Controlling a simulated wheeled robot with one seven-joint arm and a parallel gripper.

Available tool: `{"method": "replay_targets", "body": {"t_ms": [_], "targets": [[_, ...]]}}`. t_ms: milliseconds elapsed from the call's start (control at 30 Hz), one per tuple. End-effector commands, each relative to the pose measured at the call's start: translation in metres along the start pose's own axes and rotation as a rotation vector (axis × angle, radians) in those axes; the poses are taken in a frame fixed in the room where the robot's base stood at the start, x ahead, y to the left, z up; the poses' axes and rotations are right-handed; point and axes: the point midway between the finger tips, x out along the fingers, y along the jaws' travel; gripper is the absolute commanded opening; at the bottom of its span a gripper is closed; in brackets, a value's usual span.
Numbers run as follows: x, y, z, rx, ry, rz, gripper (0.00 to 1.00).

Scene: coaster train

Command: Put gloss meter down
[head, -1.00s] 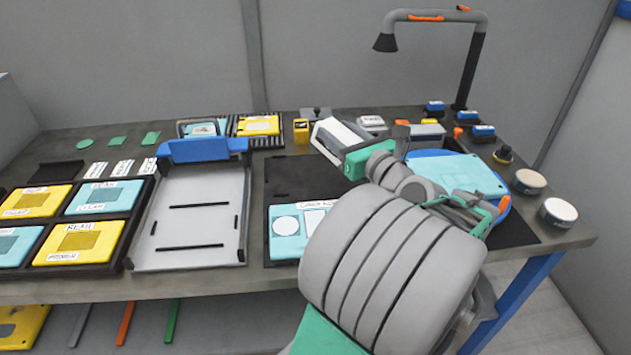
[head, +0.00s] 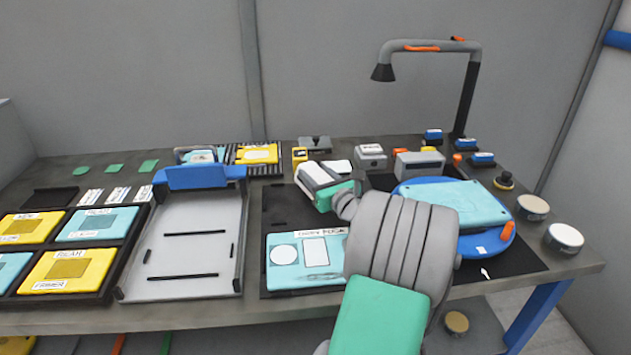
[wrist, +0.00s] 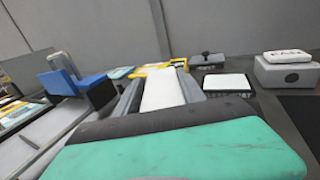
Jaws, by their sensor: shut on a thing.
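My gripper (head: 318,180) is shut on a white block, which I take to be the gloss meter (head: 315,174). It is above the dark mat (head: 283,205), behind the teal board. In the wrist view the white block (wrist: 163,90) shows between my grey fingers, beyond the green hand. Its underside is hidden, so I cannot tell whether it touches the mat.
A teal board (head: 285,275) lies on the mat's front part. A grey tray (head: 190,255) with a blue end stands left. A white-topped pad (wrist: 228,82) and a grey box (wrist: 285,75) stand behind and right. A blue disc (head: 480,243) carries a teal panel (head: 455,203).

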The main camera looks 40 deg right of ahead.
Motion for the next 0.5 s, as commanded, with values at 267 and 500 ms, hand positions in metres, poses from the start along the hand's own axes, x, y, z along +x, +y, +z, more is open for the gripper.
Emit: {"method": "replay_targets", "body": {"t_ms": [267, 500], "targets": [[-0.0004, -0.0004, -0.011, -0.002, -0.005, -0.001, 0.0], [-0.0005, -0.0005, -0.0178, -0.002, -0.004, -0.001, 0.0]]}}
